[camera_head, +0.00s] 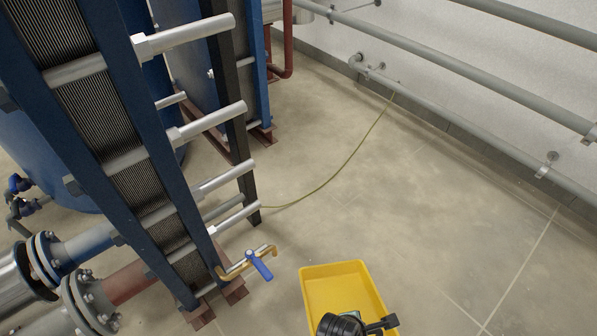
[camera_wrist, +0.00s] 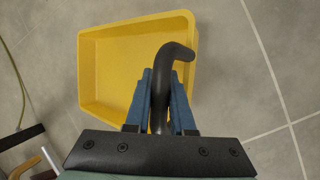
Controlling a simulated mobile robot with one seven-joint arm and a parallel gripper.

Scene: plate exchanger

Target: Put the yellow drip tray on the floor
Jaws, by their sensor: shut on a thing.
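The yellow drip tray (camera_head: 345,286) is at the bottom of the head view, its open side up. Its near part is hidden by dark parts of my arm's end. In the wrist view the tray (camera_wrist: 105,65) lies beyond my gripper (camera_wrist: 162,82), upper left to centre. My gripper's blue fingers are shut on a black hook-shaped bar (camera_wrist: 175,50), which runs out past the fingertips and bends right over the tray. I cannot tell whether the bar is joined to the tray, or whether the tray touches the floor.
A blue plate exchanger (camera_head: 110,130) with silver tie bars stands at left. A small valve with a blue lever (camera_head: 260,265) juts out left of the tray. A thin hose (camera_head: 335,178) crosses the floor. Grey pipes (camera_head: 450,115) run along the right wall. The tiled floor (camera_head: 440,230) right of the tray is clear.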

